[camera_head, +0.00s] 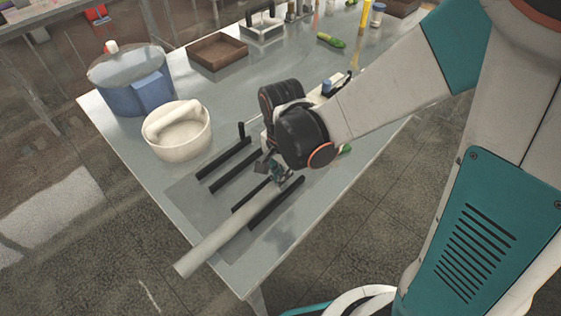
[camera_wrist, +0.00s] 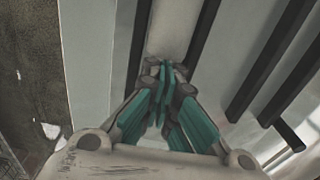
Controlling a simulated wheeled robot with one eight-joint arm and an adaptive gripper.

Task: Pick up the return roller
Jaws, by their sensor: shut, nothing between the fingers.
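The return roller, a long pale grey cylinder (camera_head: 222,242), lies at the table's near corner with one end reaching past the edge. Its other end runs toward my gripper (camera_head: 277,173) and is partly hidden by the arm. In the wrist view a pale strip that looks like the roller (camera_wrist: 173,27) lies between dark bars, just beyond my gripper (camera_wrist: 163,72). The fingers are together and empty, over or close to the roller; I cannot tell whether they touch it.
Several black bars (camera_head: 223,157) lie beside the roller on a grey plate. A cream mortar with pestle (camera_head: 178,140) and a blue pot (camera_head: 125,82) stand to the left. A brown tray (camera_head: 217,53) and small items are at the back of the metal table.

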